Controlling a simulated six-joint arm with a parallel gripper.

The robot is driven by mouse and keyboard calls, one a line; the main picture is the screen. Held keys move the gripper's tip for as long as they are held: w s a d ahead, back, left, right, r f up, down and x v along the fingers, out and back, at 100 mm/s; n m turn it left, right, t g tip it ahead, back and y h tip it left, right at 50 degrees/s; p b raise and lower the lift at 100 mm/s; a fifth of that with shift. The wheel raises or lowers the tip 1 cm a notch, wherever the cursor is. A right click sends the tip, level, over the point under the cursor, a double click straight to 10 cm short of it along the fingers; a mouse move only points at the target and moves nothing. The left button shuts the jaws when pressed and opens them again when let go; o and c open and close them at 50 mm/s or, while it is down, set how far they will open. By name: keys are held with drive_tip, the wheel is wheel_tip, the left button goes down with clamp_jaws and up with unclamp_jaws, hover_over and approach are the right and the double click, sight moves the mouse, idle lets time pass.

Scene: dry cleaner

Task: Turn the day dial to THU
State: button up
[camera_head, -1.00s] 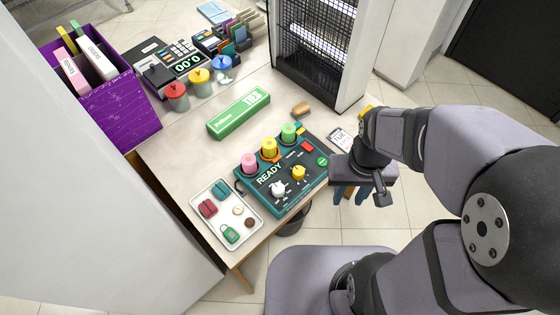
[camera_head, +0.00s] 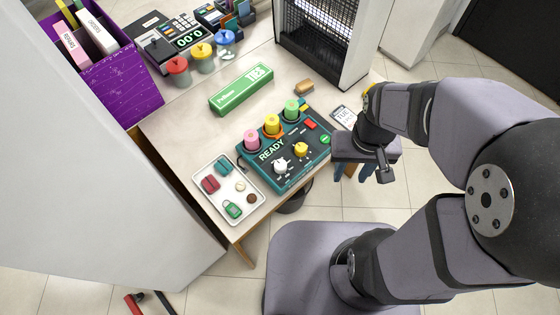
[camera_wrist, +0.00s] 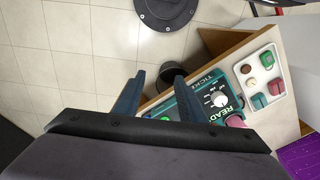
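The teal ticket machine (camera_head: 286,182) lies on the table and reads READY. It carries a white knob (camera_head: 281,165) and a yellow knob (camera_head: 301,149). I cannot tell which is the day dial, as the small labels are unreadable. The white knob also shows in the wrist view (camera_wrist: 219,99), ringed by small marks. A small card or display reading TUE (camera_head: 342,116) is at the table's right edge, partly behind my arm. My gripper (camera_head: 352,173) is right of the machine, apart from it. In the wrist view its two blue fingers (camera_wrist: 158,76) are spread, with nothing between them.
Pink, yellow and green rolls (camera_head: 272,124) stand along the machine's back. A white tray (camera_head: 250,205) with small items lies to its left. A green box (camera_head: 240,90) and a brown item (camera_head: 304,87) lie behind. A dark heater-like unit (camera_head: 320,40) stands at the back.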

drive_tip(key=shift+o, duration=0.3)
drive_tip(key=shift+a+r, duration=0.15)
drive_tip(key=shift+a, duration=0.2)
drive_tip(key=n+p, duration=0.3)
drive_tip(key=n, duration=1.3)
hover_over(281, 164)
drive_tip(key=shift+s+f+g, duration=0.2)
drive_tip(key=shift+f+g, duration=0.1)
drive_tip(key=shift+f, duration=0.3)
drive_tip(key=shift+w+a+r+n, duration=0.15)
drive_tip(key=shift+w+n, duration=0.15)
drive_tip(key=shift+n, duration=0.8)
drive_tip(key=n, duration=0.6)
drive_tip(key=shift+n, duration=0.3)
drive_tip(key=shift+s+f+p, duration=0.1)
drive_tip(key=shift+f+p, duration=0.45)
drive_tip(key=shift+f, duration=3.1)
